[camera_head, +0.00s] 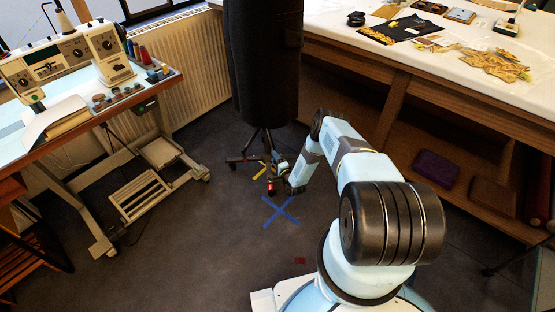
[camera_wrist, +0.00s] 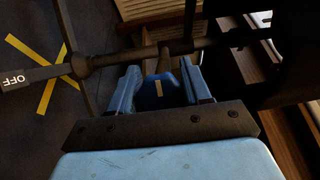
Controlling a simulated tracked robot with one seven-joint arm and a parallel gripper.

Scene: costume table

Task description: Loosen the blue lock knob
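In the wrist view a dark blue piece with a short orange mark, which looks like the blue lock knob (camera_wrist: 152,97), sits between the two light blue fingers of my gripper (camera_wrist: 160,84). The fingers flank it closely on both sides; whether they press on it is not clear. A dark rod (camera_wrist: 125,55) crosses just beyond the fingertips, with a grey end marked OFF (camera_wrist: 22,79) at left. In the head view my gripper (camera_head: 275,176) is low, beside the base of the dark dress form (camera_head: 265,65). The knob cannot be made out there.
A blue tape cross (camera_head: 279,211) lies on the floor near my gripper. A yellow cross (camera_wrist: 45,75) shows on the floor in the wrist view. A sewing table (camera_head: 95,100) stands left, a long white-topped table (camera_head: 420,60) right. The floor between is mostly clear.

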